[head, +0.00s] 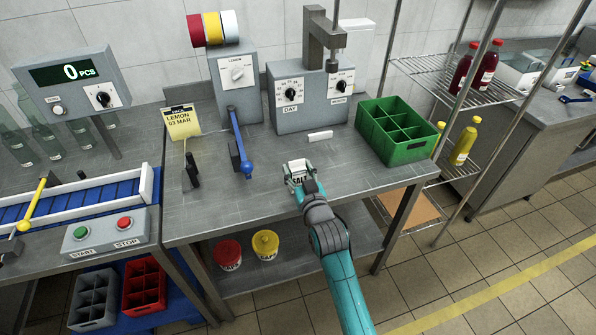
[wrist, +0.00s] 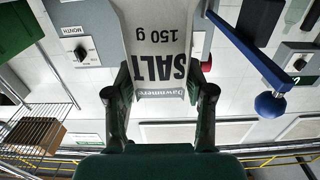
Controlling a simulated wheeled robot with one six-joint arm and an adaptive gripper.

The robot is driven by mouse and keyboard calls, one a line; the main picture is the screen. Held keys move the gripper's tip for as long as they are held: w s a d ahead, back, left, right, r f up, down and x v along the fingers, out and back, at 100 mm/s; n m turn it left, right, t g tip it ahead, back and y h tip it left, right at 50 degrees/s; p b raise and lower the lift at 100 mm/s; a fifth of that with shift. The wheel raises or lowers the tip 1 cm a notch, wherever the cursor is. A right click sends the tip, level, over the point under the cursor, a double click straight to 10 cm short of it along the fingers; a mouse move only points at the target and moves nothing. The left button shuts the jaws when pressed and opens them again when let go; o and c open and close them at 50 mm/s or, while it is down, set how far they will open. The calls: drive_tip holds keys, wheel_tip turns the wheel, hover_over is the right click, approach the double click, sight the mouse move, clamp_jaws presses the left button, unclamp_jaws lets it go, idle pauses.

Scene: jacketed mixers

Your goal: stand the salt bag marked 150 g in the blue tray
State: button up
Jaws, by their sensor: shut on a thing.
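The salt bag (head: 297,170), white with dark print, is in my gripper (head: 302,184) over the front part of the middle steel table. In the wrist view the bag (wrist: 155,45) reads "SALT 150 g", with the print upside down in the picture. The two dark green fingers of my gripper (wrist: 160,95) are shut on it, one on each side. I cannot tell whether the bag touches the tabletop. I cannot make out a blue tray for sure in either view.
A green divided crate (head: 396,131) stands at the table's right. Machines with dials (head: 307,95) line the back. The front left tabletop is clear.

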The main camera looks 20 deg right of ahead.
drive_tip(key=shift+f, duration=0.2)
drive_tip(key=o, duration=1.3)
drive_tip(key=shift+c, duration=0.2)
drive_tip(key=shift+s, duration=0.2)
drive_tip(key=s, duration=1.1)
drive_tip(key=shift+s, duration=0.35)
